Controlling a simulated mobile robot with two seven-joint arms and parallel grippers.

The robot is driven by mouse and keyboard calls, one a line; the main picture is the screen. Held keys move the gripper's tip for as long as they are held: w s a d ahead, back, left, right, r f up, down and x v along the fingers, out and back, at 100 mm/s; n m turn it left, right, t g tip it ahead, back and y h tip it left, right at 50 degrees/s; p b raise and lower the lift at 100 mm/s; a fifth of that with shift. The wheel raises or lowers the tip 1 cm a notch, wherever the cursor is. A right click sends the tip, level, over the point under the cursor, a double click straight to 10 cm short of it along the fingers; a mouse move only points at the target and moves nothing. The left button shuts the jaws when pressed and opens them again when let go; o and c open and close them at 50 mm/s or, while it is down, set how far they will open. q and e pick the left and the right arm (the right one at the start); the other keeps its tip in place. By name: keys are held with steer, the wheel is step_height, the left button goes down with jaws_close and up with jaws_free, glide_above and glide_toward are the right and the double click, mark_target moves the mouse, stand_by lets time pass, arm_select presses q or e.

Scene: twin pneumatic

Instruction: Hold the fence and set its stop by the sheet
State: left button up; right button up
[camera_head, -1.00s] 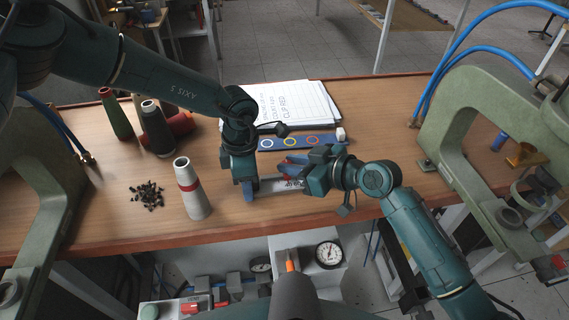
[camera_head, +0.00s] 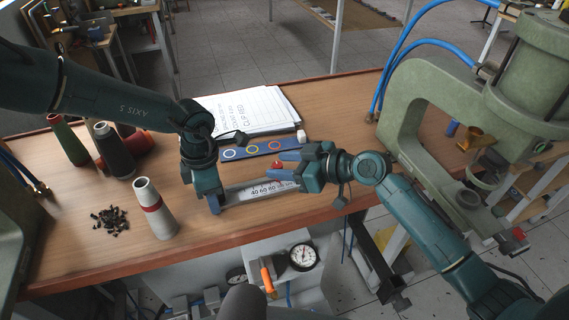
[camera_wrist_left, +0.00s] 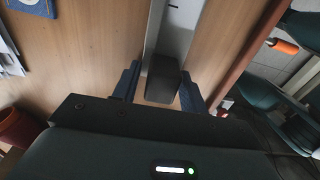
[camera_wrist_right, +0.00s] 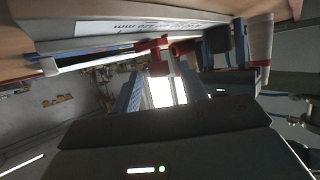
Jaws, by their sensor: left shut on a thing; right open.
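The fence (camera_head: 258,190) is a pale bar with a printed number scale, lying near the table's front edge. My left gripper (camera_head: 214,202) is shut on the dark block at its left end; the left wrist view shows this block (camera_wrist_left: 162,80) between the fingers. A small red stop (camera_head: 277,165) sits on the fence's far side. My right gripper (camera_head: 284,168) is open around or just beside it. In the right wrist view the stop (camera_wrist_right: 152,50) is just beyond the open fingers (camera_wrist_right: 160,88). The white sheet (camera_head: 250,108) lies behind; its small print is unclear.
A blue strip with coloured rings (camera_head: 252,149) lies between sheet and fence. A grey cone with a red band (camera_head: 154,208), dark bits (camera_head: 110,219) and other cones stand left. A green press frame (camera_head: 405,105) stands right. A gauge (camera_head: 303,257) is below the table edge.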

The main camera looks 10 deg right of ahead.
arm_select(q)
steer(key=o, duration=1.1)
steer(key=shift+o, duration=0.2)
arm_select(e)
steer(key=v, duration=1.2)
arm_select(q)
step_height(320, 180, up, 12)
steer(key=shift+f, duration=0.1)
